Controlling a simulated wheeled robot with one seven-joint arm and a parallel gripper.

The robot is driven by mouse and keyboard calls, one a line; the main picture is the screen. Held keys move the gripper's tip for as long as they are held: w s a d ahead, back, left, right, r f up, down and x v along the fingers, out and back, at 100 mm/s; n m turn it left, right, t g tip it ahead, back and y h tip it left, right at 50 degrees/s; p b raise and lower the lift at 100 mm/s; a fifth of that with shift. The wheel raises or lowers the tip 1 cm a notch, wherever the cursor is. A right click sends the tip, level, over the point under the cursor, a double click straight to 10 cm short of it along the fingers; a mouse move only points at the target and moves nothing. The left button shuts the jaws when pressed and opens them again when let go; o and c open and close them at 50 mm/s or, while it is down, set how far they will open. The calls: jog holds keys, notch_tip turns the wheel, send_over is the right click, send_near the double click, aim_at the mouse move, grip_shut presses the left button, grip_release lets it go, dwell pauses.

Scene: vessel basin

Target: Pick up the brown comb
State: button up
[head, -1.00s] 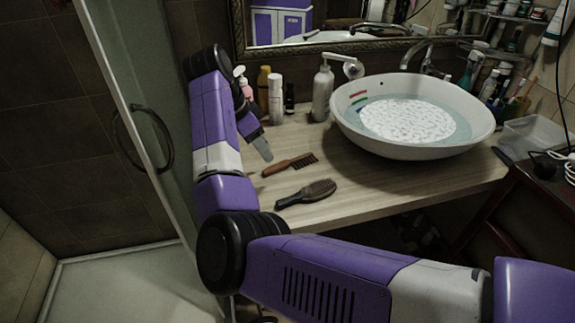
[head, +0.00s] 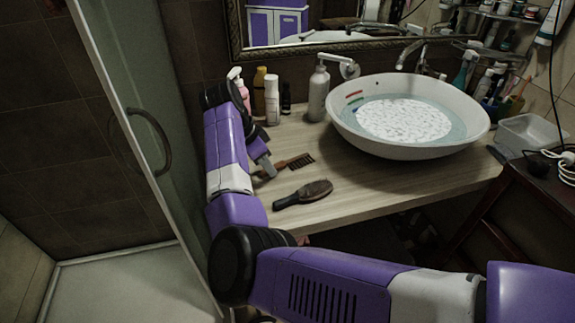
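The brown comb (head: 299,161) lies on the wooden counter, its dark teeth to the right and its brown handle to the left. My gripper (head: 266,170) is over the handle end and hides part of it. I cannot tell whether it touches the comb. The finger opening is too small and turned away to make out.
A dark hairbrush (head: 304,193) lies on the counter (head: 370,186) just in front of the comb. Several bottles, one a white bottle (head: 272,99), stand behind my gripper. A soap dispenser (head: 318,93) and a white basin (head: 410,115) are to the right. A glass shower door (head: 140,130) is at the left.

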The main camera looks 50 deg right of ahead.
grip_shut()
jog(key=shift+r, duration=0.1)
